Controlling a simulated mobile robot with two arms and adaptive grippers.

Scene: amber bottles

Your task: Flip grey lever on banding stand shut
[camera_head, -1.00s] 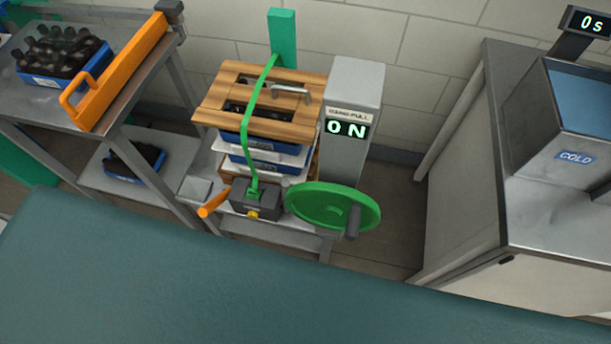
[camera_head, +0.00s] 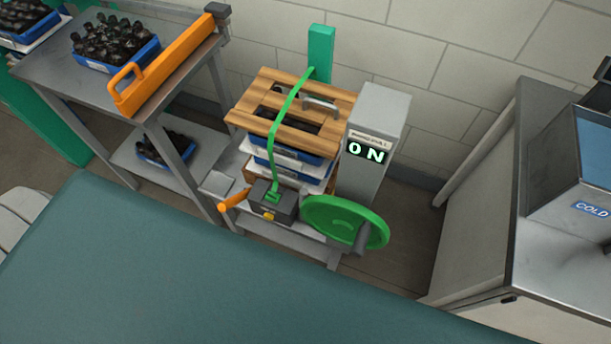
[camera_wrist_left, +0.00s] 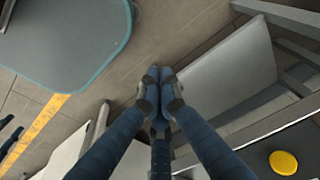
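The banding stand (camera_head: 335,240) stands low against the wall in the head view. A green strap (camera_head: 275,150) runs over its stack and down to a dark grey buckle box (camera_head: 272,202) with an orange handle (camera_head: 234,200) sticking out left. A small grey bar-like handle (camera_head: 320,103) lies on the wooden top frame (camera_head: 262,112); I cannot tell whether this is the grey lever. A green handwheel (camera_head: 342,218) with a dark grip is at the right. My left gripper (camera_wrist_left: 160,72) shows blue fingers with tips together, empty, above the floor. My right gripper is not in view.
A grey post (camera_head: 375,130) has a display reading "ON". A green bench (camera_head: 190,270) fills the foreground. A metal table (camera_head: 60,85) with an orange arm (camera_head: 165,65) and bottle crates stands left. A cold bath (camera_head: 560,190) stands right. Floor is free between stand and bath.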

